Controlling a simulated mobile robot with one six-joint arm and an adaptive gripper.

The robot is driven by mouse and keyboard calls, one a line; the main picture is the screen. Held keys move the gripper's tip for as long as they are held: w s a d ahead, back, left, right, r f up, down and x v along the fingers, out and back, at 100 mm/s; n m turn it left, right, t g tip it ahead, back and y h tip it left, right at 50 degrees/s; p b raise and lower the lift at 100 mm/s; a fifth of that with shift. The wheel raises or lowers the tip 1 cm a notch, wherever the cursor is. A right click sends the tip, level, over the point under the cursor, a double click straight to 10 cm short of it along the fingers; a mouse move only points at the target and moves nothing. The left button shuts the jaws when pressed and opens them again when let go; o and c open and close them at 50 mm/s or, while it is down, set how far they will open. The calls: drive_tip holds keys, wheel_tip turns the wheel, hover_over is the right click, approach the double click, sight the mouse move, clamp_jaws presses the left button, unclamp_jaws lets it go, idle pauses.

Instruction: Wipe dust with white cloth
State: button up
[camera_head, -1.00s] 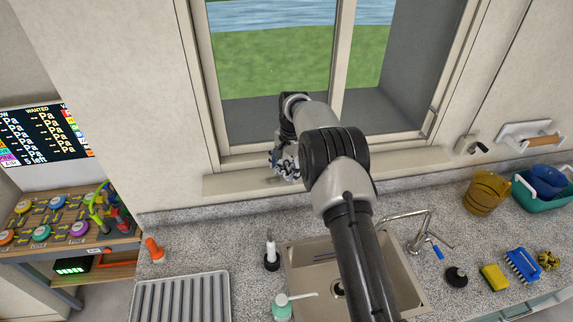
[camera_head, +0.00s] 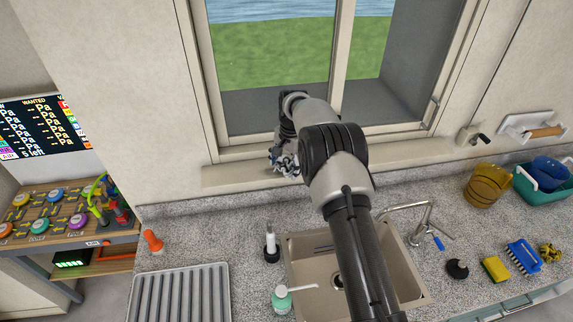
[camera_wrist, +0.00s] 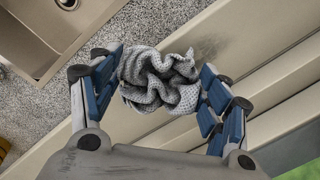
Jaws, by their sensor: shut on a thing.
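My gripper (camera_wrist: 160,85) is shut on a crumpled white-grey knitted cloth (camera_wrist: 158,82) and holds it between its blue-padded fingers. In the wrist view the cloth is over the pale window sill (camera_wrist: 245,25). I cannot tell whether it touches the sill. A dark dust smudge (camera_wrist: 206,47) shows on the sill just beside the cloth. In the head view my gripper (camera_head: 284,160) is at the sill (camera_head: 230,175) below the window, with the arm hiding part of it.
A sink (camera_head: 307,262) with a faucet (camera_head: 428,222) lies under my arm. A soap bottle (camera_head: 281,299), a drying rack (camera_head: 180,295) and an orange item (camera_head: 152,241) stand on the counter. A yellow cup (camera_head: 486,188), sponge (camera_head: 495,269) and blue brush (camera_head: 523,256) are at right. The left sill is clear.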

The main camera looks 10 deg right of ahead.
drive_tip(key=shift+f+b, duration=0.65)
drive_tip(key=shift+f, duration=0.4)
drive_tip(key=shift+a, duration=0.1)
